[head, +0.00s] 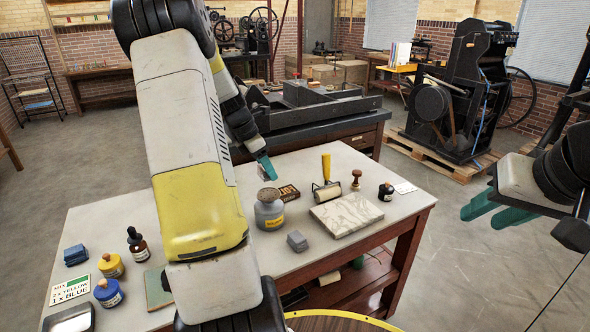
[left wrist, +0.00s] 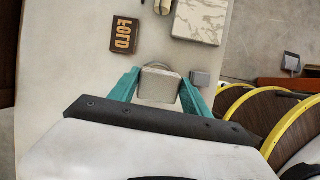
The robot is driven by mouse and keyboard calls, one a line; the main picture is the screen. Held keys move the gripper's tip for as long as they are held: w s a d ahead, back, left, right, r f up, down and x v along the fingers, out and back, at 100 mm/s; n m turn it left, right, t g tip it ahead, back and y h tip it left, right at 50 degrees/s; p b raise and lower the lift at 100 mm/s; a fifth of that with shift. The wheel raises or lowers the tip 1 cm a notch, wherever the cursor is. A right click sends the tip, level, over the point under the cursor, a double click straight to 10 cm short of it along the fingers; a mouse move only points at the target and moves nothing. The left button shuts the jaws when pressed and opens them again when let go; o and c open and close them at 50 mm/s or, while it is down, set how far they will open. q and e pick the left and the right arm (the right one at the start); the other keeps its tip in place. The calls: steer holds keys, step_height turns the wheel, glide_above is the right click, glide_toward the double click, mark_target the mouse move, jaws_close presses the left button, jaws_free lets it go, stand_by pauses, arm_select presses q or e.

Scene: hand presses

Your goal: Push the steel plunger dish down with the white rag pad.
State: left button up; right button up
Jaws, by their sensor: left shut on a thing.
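The steel plunger dish (head: 268,194) tops a grey can with a yellow label (head: 271,222), upright on the pale table. My left gripper (head: 266,169) hangs just above and behind the can in the head view. In the left wrist view my left gripper (left wrist: 158,92) is shut on the pale rag pad (left wrist: 158,85), held between its teal fingers. I cannot tell the exact gap between pad and dish. My right gripper (head: 494,213) is empty, its fingers apart, off to the right beyond the table.
A dark box (head: 289,192), a roller (head: 326,190), a wooden-handled stamp (head: 356,180), a black bottle (head: 386,191), a marble slab (head: 346,214) and a grey block (head: 297,241) stand around the can. Several jars and a dropper bottle (head: 138,244) are at the left.

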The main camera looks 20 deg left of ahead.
mark_target(270, 194)
arm_select(q)
steer(key=shift+f, duration=2.8)
steer(key=shift+f, duration=1.2)
stand_by(0.4)
steer(key=shift+s, duration=0.1)
steer(key=shift+r, duration=3.55)
